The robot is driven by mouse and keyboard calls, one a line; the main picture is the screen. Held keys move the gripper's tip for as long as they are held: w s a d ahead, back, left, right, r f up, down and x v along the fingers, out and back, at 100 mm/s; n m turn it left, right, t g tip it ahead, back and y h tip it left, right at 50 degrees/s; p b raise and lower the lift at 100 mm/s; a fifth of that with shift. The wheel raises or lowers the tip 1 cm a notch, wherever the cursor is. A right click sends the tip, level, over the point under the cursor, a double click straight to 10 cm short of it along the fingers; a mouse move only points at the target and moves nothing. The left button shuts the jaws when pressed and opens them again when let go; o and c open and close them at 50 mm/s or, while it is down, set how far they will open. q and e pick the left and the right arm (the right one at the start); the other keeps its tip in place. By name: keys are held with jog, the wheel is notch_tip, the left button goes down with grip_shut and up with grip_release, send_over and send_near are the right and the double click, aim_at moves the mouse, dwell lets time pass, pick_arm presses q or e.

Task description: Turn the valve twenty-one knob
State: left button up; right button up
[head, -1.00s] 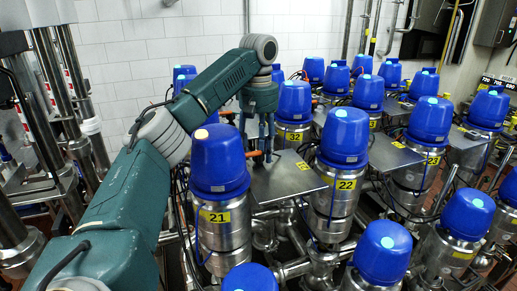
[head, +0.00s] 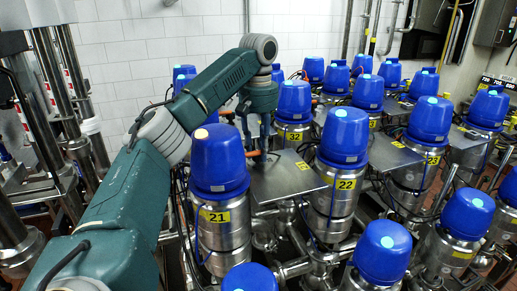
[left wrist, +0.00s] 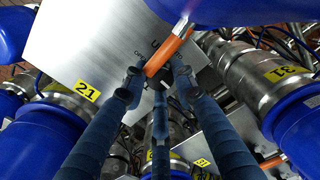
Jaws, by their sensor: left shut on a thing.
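The valve labelled 21 (head: 218,160) has a blue cap with an orange light on top and a yellow 21 label, at the front left of the head view. Its label (left wrist: 87,91) also shows in the left wrist view. Beside it, an orange knob handle (left wrist: 169,53) lies slanted over a grey metal plate (left wrist: 95,45). My left gripper (head: 260,155) points down at the plate behind and right of valve 21. In the left wrist view its blue fingers (left wrist: 158,78) are closed around the near end of the orange handle. My right gripper is out of view.
Valve 22 (head: 343,140) stands right of the plate, and valve 32 (head: 294,101) stands behind it. Several more blue-capped valves, pipes and cables crowd the right side. A white tiled wall (head: 120,45) is behind. Free room around the gripper is narrow.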

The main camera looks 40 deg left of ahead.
pick_arm(q)
jog(key=m, duration=0.4)
jog(key=shift+m, duration=0.3)
jog(key=m, duration=0.4)
jog(key=shift+m, duration=0.3)
jog(key=m, duration=0.4)
jog(key=shift+m, duration=2.1)
jog(key=o, duration=1.2)
jog(key=shift+c, duration=0.2)
jog(key=shift+r, duration=0.1)
